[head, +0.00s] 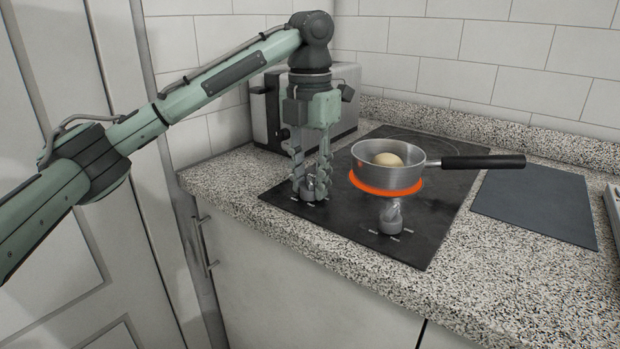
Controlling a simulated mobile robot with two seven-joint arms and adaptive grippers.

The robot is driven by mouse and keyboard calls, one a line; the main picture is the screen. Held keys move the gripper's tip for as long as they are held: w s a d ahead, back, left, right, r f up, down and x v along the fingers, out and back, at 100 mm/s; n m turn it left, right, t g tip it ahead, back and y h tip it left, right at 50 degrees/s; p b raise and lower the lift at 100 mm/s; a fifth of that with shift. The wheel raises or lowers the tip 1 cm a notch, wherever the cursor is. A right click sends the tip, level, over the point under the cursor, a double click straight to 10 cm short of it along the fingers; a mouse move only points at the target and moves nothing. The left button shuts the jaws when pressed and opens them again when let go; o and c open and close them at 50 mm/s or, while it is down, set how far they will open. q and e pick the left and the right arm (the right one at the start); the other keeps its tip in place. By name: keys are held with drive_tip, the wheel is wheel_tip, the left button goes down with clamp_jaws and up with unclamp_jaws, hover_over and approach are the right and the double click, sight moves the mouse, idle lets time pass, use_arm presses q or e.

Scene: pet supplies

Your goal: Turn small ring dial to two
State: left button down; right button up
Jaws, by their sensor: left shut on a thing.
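A black hob (428,226) is set in the speckled worktop and has two grey dials near its front edge. My left gripper (313,181) points down over the front left and is shut on the left dial (310,190), whose body is partly hidden between the fingers. The right dial (390,225) stands clear of the gripper, with its pale grip upright and small marks around its base. The settings of both dials are too small to read. My right gripper is out of view.
A steel saucepan (378,170) holding a pale round item (386,159) sits over a glowing orange ring (385,189); its black handle (483,162) points right. A metal appliance (346,100) stands behind my left gripper. A dark board (537,202) lies at right.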

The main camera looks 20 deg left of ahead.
sight(309, 180)
use_arm(q)
drive_tip(key=shift+m, duration=0.5)
drive_tip(key=c, duration=1.2)
unclamp_jaws()
drive_tip(key=shift+o, duration=0.2)
wheel_tip(309, 180, up, 12)
